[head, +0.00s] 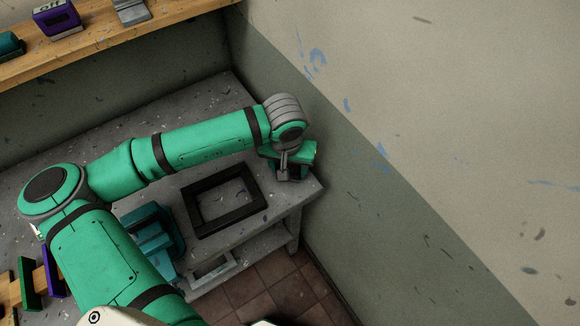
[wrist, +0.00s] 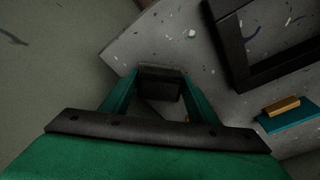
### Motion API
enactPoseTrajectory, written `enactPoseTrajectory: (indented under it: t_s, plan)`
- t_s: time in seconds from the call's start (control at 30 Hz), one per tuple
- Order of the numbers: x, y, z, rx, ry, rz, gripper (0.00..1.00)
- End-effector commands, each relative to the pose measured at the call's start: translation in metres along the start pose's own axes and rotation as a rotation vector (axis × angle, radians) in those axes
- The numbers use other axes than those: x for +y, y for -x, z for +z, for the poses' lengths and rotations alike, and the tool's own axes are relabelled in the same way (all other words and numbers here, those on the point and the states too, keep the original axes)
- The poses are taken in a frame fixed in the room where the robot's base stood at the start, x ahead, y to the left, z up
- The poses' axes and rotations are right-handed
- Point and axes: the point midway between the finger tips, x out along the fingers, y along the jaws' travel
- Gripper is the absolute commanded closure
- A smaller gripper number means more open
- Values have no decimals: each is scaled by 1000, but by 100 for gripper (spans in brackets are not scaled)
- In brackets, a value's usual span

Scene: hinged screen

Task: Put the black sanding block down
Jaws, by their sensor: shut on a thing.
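The black sanding block (wrist: 160,83) sits between the fingertips of my gripper (wrist: 160,95) in the wrist view. My gripper is shut on it, with one green finger on each side. In the head view my gripper (head: 290,168) is over the far right corner of the grey bench (head: 235,103), close to the wall. The block is not clear in the head view, hidden by my gripper. I cannot tell whether its underside touches the bench top.
An empty black frame (head: 190,208) lies on the bench beside my gripper; it also shows in the wrist view (wrist: 234,45). A teal object (head: 165,240) stands nearer. A wooden shelf (head: 95,42) holds a purple item (head: 57,20). The wall (head: 345,190) is close on the right.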

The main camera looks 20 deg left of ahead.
Motion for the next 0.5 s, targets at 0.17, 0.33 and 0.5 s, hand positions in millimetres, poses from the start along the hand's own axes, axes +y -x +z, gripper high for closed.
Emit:
enactPoseTrajectory:
  t_s: [0.17,0.33,0.5]
  plan:
    - [-1,-3,1,-1,3,0,67]
    - [-1,-3,1,-1,2,-1,27]
    - [-1,-3,0,0,1,-1,27]
